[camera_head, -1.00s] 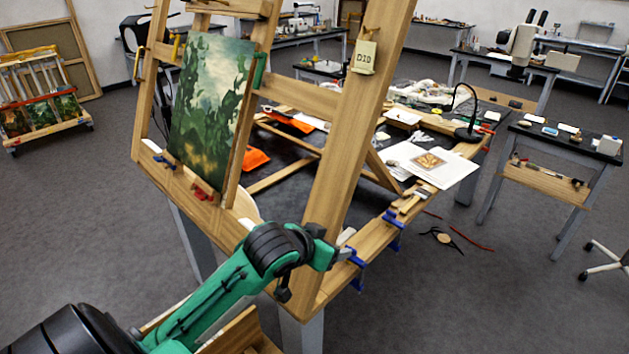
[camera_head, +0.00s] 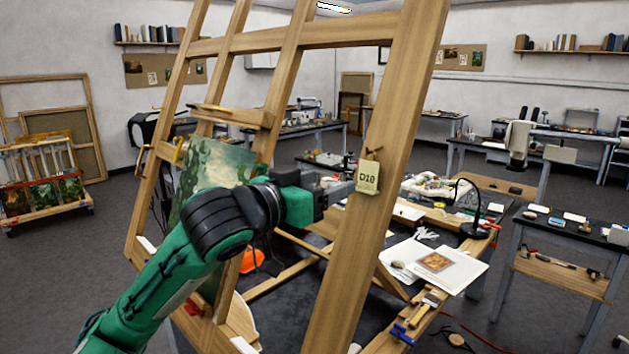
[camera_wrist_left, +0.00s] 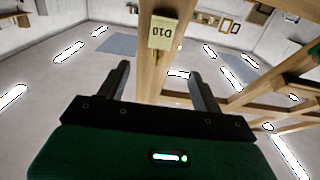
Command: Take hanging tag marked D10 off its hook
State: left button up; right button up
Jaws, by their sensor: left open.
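The pale yellow tag marked D10 (camera_head: 368,178) hangs from a small hook (camera_head: 374,153) on the right wooden upright of the easel (camera_head: 385,110). My left gripper (camera_head: 345,188) is just left of the tag in the head view, with its fingers pointing towards it. In the left wrist view, the tag (camera_wrist_left: 163,33) hangs ahead of the open, empty fingers of my left gripper (camera_wrist_left: 158,78), beyond their tips and roughly centred between them. I see no contact between fingers and tag. My right gripper is not in view.
A green painting (camera_head: 215,165) rests on the easel, partly behind my left arm. Behind the upright is a cluttered table with a black lamp (camera_head: 475,210) and white sheets (camera_head: 450,262). A side table (camera_head: 560,235) stands at the right.

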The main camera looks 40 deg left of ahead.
aim_at(366, 153)
pick_arm(q)
jog(key=w+p, duration=0.1)
jog(key=w, duration=0.2)
jog(key=w+d+p, duration=0.1)
jog(key=w+p, duration=0.1)
jog(key=w, duration=0.2)
jog(key=w+p, duration=0.1)
jog(key=w, duration=0.2)
jog(key=shift+w+d+r+p, duration=0.15)
jog(key=shift+w+d+p, duration=0.1)
jog(key=shift+p, duration=0.15)
jog(key=shift+w+f, duration=0.2)
jog(key=shift+w, duration=0.45)
jog(key=shift+c, duration=0.5)
jog(key=c, duration=0.9)
jog(key=shift+c, duration=0.2)
jog(key=shift+r, duration=0.2)
jog(key=shift+r, duration=1.25)
